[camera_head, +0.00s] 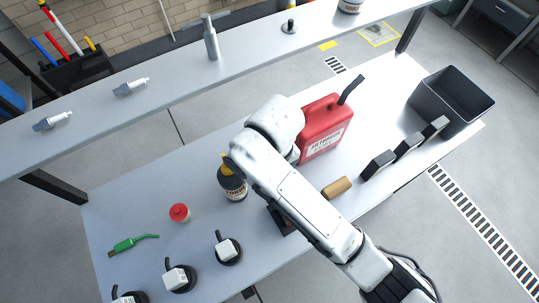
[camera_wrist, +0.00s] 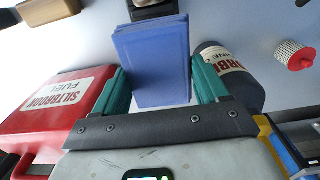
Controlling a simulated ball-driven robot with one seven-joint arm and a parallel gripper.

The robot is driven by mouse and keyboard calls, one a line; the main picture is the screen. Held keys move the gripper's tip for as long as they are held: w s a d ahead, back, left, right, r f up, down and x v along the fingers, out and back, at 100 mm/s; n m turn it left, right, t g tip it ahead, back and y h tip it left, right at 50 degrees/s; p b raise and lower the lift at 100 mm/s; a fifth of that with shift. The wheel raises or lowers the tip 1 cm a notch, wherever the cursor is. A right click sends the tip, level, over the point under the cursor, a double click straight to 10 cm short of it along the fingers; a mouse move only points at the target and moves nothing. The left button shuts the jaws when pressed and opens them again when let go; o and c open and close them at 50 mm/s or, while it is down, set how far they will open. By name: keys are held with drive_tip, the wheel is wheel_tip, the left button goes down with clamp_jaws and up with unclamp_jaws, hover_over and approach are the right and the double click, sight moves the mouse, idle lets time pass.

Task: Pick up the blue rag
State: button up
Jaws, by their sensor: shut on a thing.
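The blue rag (camera_wrist: 152,65) looks like a flat, folded, upright block in the wrist view. It sits between the two green fingers of my gripper (camera_wrist: 160,72), which is shut on it. The grey-blue table surface shows around it, and I cannot tell whether the rag touches the table. In the head view my white arm covers the rag and the gripper.
A red fuel can (camera_head: 325,127) stands close to my gripper, left of it in the wrist view. A dark labelled bottle (camera_head: 233,186) is on the other side. A tan block (camera_head: 337,188), black blocks (camera_head: 378,165) and a dark bin (camera_head: 451,98) lie to the right.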

drive_tip(key=shift+s+d+r+p, duration=0.25)
drive_tip(key=shift+s+r+p, duration=0.2)
drive_tip(key=shift+s, duration=0.15)
drive_tip(key=shift+s+d+r+p, duration=0.3)
drive_tip(key=shift+s+r, duration=0.15)
drive_tip(key=shift+s, duration=0.15)
drive_tip(key=shift+b, duration=0.4)
drive_tip(key=shift+s+r, duration=0.2)
drive_tip(key=shift+s, duration=0.15)
drive_tip(key=shift+s+d, duration=0.35)
drive_tip(key=shift+s, duration=0.35)
drive_tip(key=shift+s+d+r, duration=0.15)
drive_tip(key=shift+s+r, duration=0.1)
drive_tip(key=shift+s, duration=0.3)
drive_tip(key=shift+s+d+r, duration=0.15)
drive_tip(key=shift+s+r, duration=0.05)
drive_tip(key=shift+s, duration=0.35)
